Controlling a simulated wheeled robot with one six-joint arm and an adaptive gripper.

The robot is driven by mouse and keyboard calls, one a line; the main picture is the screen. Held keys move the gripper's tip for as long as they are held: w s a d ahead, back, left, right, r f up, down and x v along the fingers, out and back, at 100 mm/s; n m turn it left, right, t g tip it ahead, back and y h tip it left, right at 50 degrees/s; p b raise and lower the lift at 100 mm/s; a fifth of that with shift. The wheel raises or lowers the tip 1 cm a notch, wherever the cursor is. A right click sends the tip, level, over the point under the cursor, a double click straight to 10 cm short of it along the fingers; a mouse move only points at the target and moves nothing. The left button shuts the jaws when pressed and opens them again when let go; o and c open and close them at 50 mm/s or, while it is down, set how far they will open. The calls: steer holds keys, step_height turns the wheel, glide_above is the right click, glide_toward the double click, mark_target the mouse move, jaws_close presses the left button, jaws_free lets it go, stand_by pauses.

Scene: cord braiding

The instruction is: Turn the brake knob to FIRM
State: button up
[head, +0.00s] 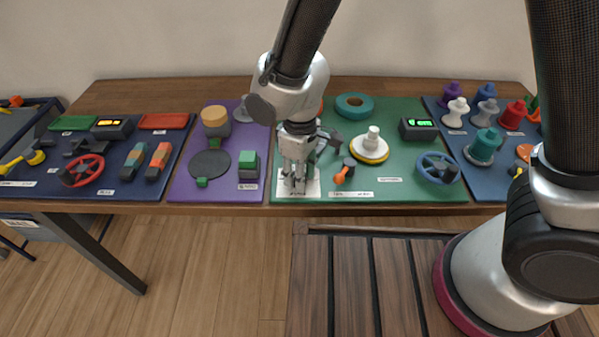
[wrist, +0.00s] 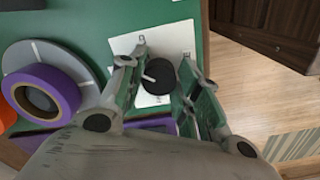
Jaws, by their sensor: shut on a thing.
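The brake knob (wrist: 160,77) is a dark round knob with a white pointer line, seen in the wrist view on a white plate (wrist: 127,42) on the green board. The pointer line lies toward the left of the picture. My gripper (head: 298,184) is down over the plate, one finger on each side of the knob, shut on it. In the head view the gripper covers the knob, and the white plate (head: 284,188) shows around the fingers. The plate's lettering is too small to read, so I cannot tell which mark the pointer meets.
The green board (head: 400,163) also holds an orange-handled lever (head: 342,176), a yellow-rimmed white knob (head: 369,149), a blue handwheel (head: 437,168) and a green-lit display (head: 418,128). A purple ring (wrist: 45,92) is near my gripper in the wrist view. The table's front edge is close.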

steer(key=n, duration=0.4)
steer(key=shift+n, duration=0.3)
steer(key=shift+w+n, duration=0.1)
steer(key=shift+n, duration=1.5)
steer(key=o, duration=1)
steer(key=shift+o, duration=0.2)
step_height(320, 180, up, 12)
